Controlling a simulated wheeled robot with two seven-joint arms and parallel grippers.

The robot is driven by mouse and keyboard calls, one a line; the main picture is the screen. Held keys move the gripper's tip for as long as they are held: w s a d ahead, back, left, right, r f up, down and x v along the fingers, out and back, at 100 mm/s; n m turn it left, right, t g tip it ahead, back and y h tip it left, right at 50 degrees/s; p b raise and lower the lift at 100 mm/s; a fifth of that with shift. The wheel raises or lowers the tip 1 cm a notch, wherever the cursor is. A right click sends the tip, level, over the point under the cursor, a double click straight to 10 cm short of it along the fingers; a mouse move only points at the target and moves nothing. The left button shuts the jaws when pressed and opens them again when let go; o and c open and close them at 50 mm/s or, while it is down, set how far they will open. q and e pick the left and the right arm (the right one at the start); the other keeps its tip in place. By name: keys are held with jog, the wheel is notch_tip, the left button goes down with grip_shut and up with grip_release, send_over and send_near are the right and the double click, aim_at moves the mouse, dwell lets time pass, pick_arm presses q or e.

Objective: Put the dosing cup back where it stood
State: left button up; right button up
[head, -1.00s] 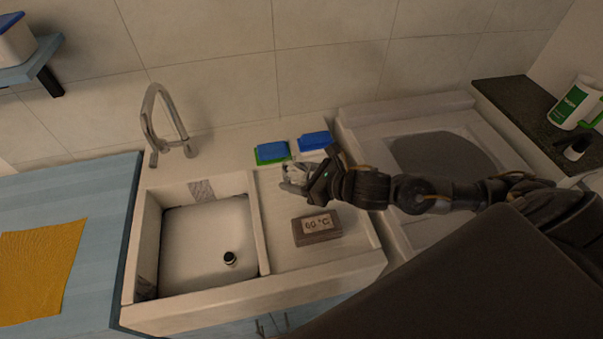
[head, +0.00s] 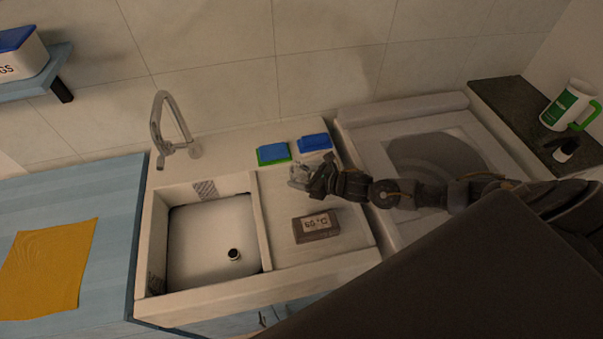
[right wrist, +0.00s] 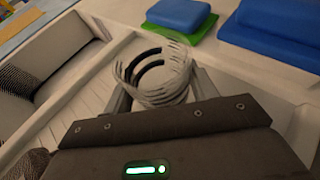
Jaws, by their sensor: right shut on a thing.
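The dosing cup (right wrist: 158,76) is a small clear cup with dark and pale bands. In the right wrist view it sits between the fingers of my right gripper (right wrist: 163,92), which is shut on it. In the head view the right gripper (head: 306,177) holds the small pale cup (head: 297,174) over the ribbed drainboard, right of the sink basin and in front of the blue sponges. I cannot tell whether the cup touches the surface. My left gripper is not in view.
A blue sponge on green (head: 272,153) and another blue sponge (head: 314,142) lie behind the gripper. A box reading 60 °C (head: 316,227) lies in front. The sink basin (head: 210,240) is at left. A white-and-green jug (head: 570,104) and a small dark-capped item (head: 566,149) stand far right.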

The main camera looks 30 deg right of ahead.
jog(key=shift+f, duration=0.2)
jog(key=shift+f+b, duration=0.15)
jog(key=shift+b, duration=0.2)
jog(key=o, duration=1.1)
jog(key=shift+c, duration=0.2)
